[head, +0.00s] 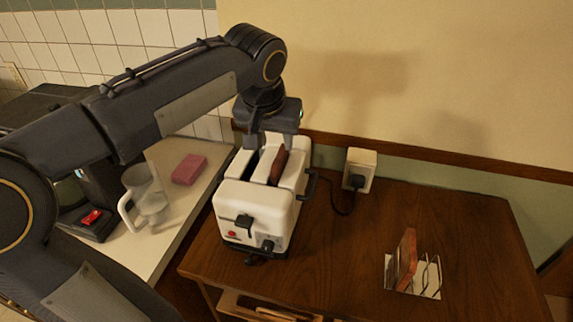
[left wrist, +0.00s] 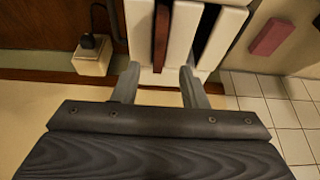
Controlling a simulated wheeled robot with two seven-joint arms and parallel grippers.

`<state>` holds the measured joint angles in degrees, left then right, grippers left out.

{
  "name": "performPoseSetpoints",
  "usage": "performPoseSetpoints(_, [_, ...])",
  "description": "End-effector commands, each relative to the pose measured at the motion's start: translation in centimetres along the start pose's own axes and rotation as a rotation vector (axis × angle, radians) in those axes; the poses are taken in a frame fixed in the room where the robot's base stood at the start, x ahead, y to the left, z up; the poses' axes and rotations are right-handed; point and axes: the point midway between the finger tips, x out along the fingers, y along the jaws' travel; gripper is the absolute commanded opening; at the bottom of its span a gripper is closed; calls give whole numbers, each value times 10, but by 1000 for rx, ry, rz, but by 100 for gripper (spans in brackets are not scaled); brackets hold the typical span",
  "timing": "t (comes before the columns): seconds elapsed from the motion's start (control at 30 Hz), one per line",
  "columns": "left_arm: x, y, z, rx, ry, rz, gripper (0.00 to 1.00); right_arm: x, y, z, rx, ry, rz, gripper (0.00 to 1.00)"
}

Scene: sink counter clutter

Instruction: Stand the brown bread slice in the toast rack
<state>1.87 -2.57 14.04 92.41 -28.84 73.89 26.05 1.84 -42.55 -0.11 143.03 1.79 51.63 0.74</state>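A dark brown bread slice (head: 279,166) stands upright in one slot of the white toaster (head: 254,207), its top sticking out. It also shows in the left wrist view (left wrist: 161,38). My left gripper (head: 270,139) is over the back end of the toaster. In the left wrist view its two fingers (left wrist: 158,85) are spread apart with nothing between them, roughly in line with the slice. The wire toast rack (head: 426,278) stands on the wooden table at the right. Another slice, reddish brown (head: 406,258), stands in its left part. My right gripper is not in view.
A wall socket (head: 360,170) with a plug and black cord is right of the toaster. A pink sponge (head: 189,169), a clear jug (head: 142,194) and a black appliance with a red switch (head: 92,217) are at the left. The wooden table (head: 350,240) is clear between toaster and rack.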

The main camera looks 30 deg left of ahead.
Motion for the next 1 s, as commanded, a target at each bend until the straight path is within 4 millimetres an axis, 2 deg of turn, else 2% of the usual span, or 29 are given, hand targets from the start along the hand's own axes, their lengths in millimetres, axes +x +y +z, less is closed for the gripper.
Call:
performPoseSetpoints(0.4, [56, 2, -3, 1, -4, 0, 39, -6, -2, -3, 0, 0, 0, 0])
performPoseSetpoints(0.5, [63, 2, -3, 1, -2, 2, 39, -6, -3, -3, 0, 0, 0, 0])
performPoseSetpoints(0.73, [65, 2, -3, 1, -1, 2, 39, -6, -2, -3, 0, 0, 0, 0])
performPoseSetpoints(1.0, [64, 2, -3, 1, 0, 3, 5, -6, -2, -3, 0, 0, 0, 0])
